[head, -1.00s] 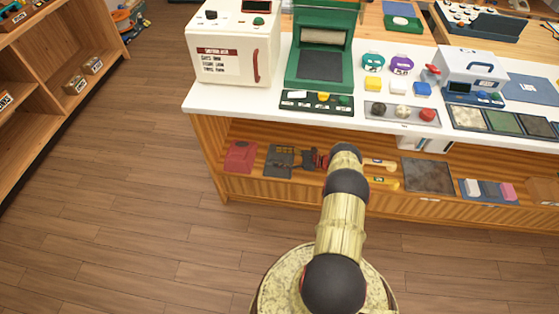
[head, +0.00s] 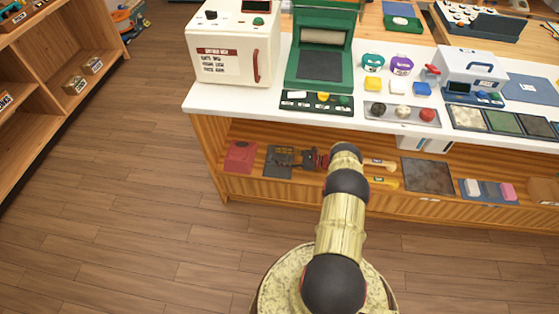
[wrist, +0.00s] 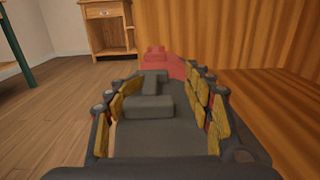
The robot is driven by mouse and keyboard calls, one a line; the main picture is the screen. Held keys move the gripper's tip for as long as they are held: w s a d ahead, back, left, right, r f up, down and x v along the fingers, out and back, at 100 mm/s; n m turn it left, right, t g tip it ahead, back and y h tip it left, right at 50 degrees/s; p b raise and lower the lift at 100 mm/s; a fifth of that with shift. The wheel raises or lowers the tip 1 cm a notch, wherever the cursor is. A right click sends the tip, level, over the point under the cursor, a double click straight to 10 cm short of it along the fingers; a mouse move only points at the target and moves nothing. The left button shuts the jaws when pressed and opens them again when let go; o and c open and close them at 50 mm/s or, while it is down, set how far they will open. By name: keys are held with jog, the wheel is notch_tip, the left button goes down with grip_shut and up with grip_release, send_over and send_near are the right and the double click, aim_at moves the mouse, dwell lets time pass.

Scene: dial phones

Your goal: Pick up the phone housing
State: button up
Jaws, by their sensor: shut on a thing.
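A dark grey phone housing (head: 279,161) lies on the shelf under the white counter. In the wrist view the dark grey housing (wrist: 150,104) is between my finger pads, with its raised part upward. My gripper (wrist: 158,108) is shut on it; in the head view my gripper (head: 314,160) reaches it from the right, partly behind my arm. A red phone housing (head: 240,157) lies to its left on the shelf and shows just beyond it in the wrist view (wrist: 165,62). I cannot tell whether the grey housing touches the shelf.
The counter (head: 210,104) is close above the shelf. A cream handset (head: 380,164) and a yellow handset (head: 384,183) lie right of my gripper, with a dark square plate (head: 428,175) farther right. The floor in front is clear.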

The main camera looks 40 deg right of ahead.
jog(key=shift+s+a+f, duration=0.15)
jog(key=shift+a+f, duration=0.05)
jog(key=shift+a, duration=0.1)
grip_shut()
